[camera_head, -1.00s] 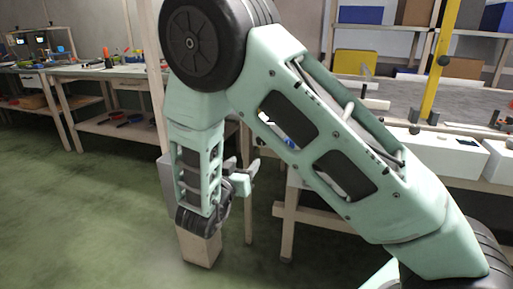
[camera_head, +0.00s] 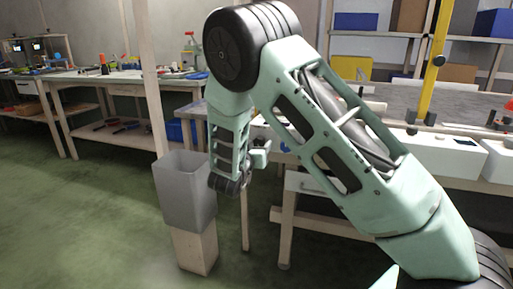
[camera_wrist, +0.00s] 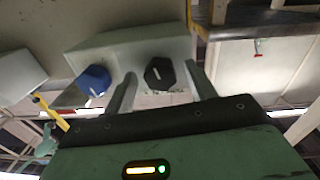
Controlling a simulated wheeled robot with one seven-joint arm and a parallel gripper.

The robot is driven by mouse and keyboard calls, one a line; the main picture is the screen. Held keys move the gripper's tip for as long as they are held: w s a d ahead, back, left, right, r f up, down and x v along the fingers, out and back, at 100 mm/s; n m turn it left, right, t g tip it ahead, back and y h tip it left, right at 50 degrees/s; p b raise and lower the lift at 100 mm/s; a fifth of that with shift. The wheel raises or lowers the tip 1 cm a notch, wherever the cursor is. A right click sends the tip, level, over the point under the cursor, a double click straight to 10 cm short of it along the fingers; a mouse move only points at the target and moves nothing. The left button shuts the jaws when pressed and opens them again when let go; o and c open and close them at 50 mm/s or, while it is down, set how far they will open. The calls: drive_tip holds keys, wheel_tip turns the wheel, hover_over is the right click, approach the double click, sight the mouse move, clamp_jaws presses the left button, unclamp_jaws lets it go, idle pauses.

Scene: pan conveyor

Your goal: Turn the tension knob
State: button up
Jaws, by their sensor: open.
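In the wrist view, a pale box (camera_wrist: 120,50) carries a black knob (camera_wrist: 159,74) with a white pointer line and a blue knob (camera_wrist: 94,80) with a light mark. No label shows which is the tension knob. My gripper (camera_wrist: 162,88) is open and empty, and the black knob appears between its two fingers in the picture. The blue knob is left of the left finger. I cannot tell whether the fingers touch the black knob. In the head view my gripper (camera_head: 258,155) is beside the workbench, and the knobs cannot be made out clearly there.
A grey bin (camera_head: 185,195) on a wooden post stands close to the left of my arm. The conveyor (camera_head: 440,102) with white boxes (camera_head: 433,150) and a yellow post (camera_head: 436,65) is at right. Open green floor (camera_head: 80,215) lies at left.

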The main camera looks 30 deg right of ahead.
drive_tip(key=c, duration=1)
drive_tip(key=shift+m, duration=0.3)
drive_tip(key=shift+m+b, duration=1.2)
drive_tip(key=shift+m, duration=1.2)
drive_tip(key=shift+a, duration=0.1)
drive_tip(key=o, duration=1)
